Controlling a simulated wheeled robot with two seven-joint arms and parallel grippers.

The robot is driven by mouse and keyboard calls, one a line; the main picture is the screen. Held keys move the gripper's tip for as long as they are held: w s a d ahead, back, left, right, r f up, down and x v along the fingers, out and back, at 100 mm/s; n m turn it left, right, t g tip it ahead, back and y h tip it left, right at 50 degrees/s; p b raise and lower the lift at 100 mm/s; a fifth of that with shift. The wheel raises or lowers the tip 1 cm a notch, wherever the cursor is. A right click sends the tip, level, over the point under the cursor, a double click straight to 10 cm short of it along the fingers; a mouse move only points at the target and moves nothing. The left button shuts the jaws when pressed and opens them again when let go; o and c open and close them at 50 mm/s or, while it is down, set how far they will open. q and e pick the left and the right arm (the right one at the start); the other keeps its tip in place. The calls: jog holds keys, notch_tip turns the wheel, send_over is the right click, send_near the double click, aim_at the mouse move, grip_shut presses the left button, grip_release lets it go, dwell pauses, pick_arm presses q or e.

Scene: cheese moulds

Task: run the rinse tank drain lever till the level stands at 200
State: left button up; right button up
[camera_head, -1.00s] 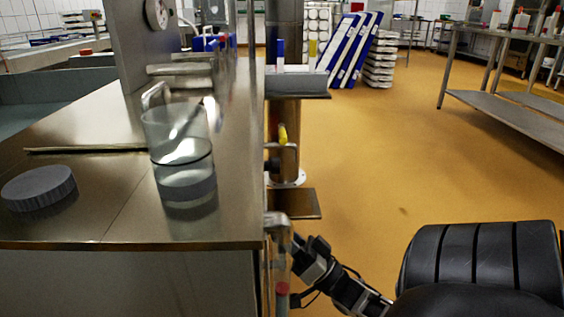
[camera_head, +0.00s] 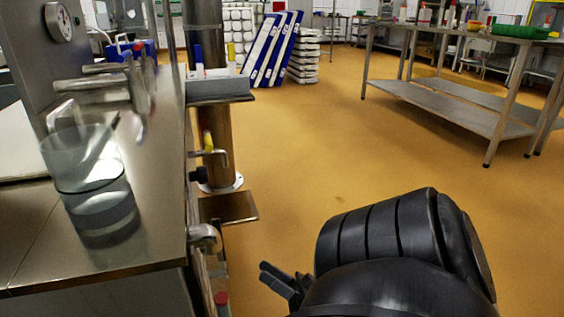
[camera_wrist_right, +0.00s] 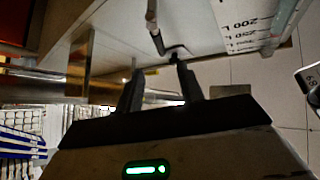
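My right gripper (camera_head: 277,283) is at the lower middle of the head view, right of the steel bench and apart from it. In the right wrist view its two fingers (camera_wrist_right: 160,92) stand apart with nothing between them. Beyond the fingertips, a thin bent metal lever (camera_wrist_right: 152,22) hangs by a pale panel; I cannot tell if it is the drain lever. The panel carries a litre scale (camera_wrist_right: 248,28) with a 200 L mark, beside a clear tube (camera_wrist_right: 288,18). The level is not readable. A vertical tube with a red part (camera_head: 221,298) shows at the bench side. My left gripper is out of view.
The steel bench (camera_head: 150,215) fills the left, with a clear jug (camera_head: 92,180) near its edge. A steel column (camera_head: 217,150) with a yellow-handled fitting (camera_head: 207,141) stands beyond. Open orange floor (camera_head: 300,150) lies to the right, before a steel table (camera_head: 450,100).

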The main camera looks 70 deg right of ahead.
jog(key=shift+v, duration=1.4)
dwell(1.9)
